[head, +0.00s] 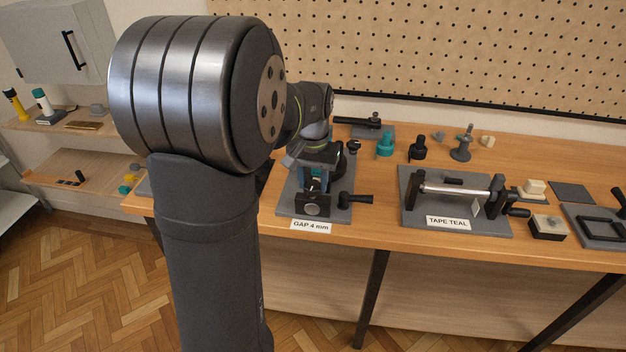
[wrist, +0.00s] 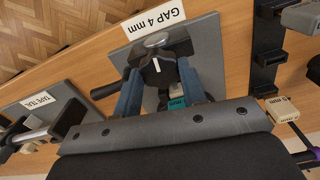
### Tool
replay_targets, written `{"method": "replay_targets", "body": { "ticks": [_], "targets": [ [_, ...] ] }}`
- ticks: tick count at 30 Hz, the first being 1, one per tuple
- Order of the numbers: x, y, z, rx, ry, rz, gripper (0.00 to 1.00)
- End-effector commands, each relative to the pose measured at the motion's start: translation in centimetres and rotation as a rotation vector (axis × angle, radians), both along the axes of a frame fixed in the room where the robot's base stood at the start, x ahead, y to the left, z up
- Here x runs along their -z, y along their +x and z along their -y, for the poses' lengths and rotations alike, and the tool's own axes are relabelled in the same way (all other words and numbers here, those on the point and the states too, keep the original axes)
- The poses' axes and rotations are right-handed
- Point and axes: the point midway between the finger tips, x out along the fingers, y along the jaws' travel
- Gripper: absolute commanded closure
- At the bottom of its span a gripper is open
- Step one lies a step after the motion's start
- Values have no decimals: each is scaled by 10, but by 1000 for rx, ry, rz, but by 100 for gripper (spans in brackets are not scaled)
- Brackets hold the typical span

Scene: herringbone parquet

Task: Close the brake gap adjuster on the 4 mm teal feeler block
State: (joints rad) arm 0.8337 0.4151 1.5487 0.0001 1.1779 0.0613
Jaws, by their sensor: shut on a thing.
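The gap adjuster stands on a grey plate (head: 337,215) labelled "GAP 4 mm" (head: 310,227). In the wrist view its black knob (wrist: 156,70) with a white pointer line sits between my two blue-grey fingers. My gripper (wrist: 159,76) is shut on this knob; it also shows over the adjuster in the head view (head: 315,183). The teal feeler block (wrist: 177,102), with "mm" readable on it, lies just behind the knob, partly hidden by my gripper. Whether it touches the adjuster's jaws cannot be told. A black side handle (head: 356,198) sticks out beside the adjuster.
A "TAPE TEAL" fixture (head: 455,213) stands to the right on the bench. Teal (head: 385,145) and black (head: 417,149) knobbed pieces stand behind. In the wrist view, a cream "5 mm" block (wrist: 282,108) and a black rack (wrist: 266,50) lie to the right.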

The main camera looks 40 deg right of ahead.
Motion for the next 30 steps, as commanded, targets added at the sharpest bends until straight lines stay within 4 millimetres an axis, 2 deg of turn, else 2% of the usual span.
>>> {"method": "replay_targets", "body": {
  "ticks": [15,30],
  "targets": [
    [0,0,0,419,-1,1,85],
    [0,0,0,558,-1,1,85]
  ]
}}
